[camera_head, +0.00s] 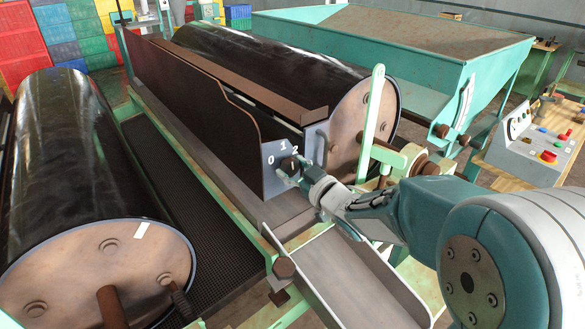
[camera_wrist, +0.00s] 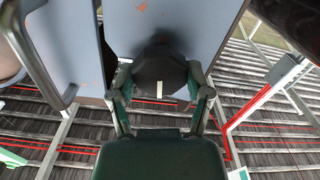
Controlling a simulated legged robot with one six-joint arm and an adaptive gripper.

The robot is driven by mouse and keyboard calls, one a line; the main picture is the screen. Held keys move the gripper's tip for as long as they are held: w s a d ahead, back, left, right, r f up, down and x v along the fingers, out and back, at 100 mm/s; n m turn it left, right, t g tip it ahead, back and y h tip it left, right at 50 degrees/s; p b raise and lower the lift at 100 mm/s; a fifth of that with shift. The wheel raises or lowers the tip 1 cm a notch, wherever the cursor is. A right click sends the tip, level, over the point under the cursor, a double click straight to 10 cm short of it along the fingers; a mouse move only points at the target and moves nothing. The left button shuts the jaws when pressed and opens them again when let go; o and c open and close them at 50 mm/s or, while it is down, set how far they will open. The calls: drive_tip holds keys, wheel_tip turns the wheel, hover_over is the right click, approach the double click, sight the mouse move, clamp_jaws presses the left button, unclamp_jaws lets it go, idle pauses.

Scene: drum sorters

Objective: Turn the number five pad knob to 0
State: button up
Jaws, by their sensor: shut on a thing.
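A dark knob (camera_head: 290,163) sits on a grey-blue end plate marked 0, 1 and 2 (camera_head: 283,146) in the head view. The 0 is left of the knob, the 1 above it and the 2 at its upper right. My gripper (camera_head: 291,172) is at the knob and hides part of it. In the wrist view the knob (camera_wrist: 160,70) is black with a short white mark, and my gripper's two fingers (camera_wrist: 160,84) are shut on its two sides. I cannot tell which number the mark points to.
A black drum (camera_head: 85,170) lies at the left and another (camera_head: 270,75) behind the plate. A metal chute (camera_head: 350,280) slopes below my arm. A green upright lever (camera_head: 372,120) stands right of the plate. A button box (camera_head: 535,145) rests on a table at the right.

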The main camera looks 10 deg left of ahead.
drive_tip(key=n, duration=0.5)
drive_tip(key=shift+s+a+f+n, duration=0.1)
drive_tip(key=shift+s+n, duration=0.05)
drive_tip(key=shift+n, duration=2.35)
drive_tip(key=o, duration=1.2)
drive_tip(key=shift+a, duration=0.15)
drive_tip(key=shift+c, duration=0.2)
drive_tip(key=shift+s+d, duration=0.15)
drive_tip(key=shift+d, duration=0.2)
drive_tip(key=v, duration=1.1)
drive_tip(key=shift+s, duration=0.1)
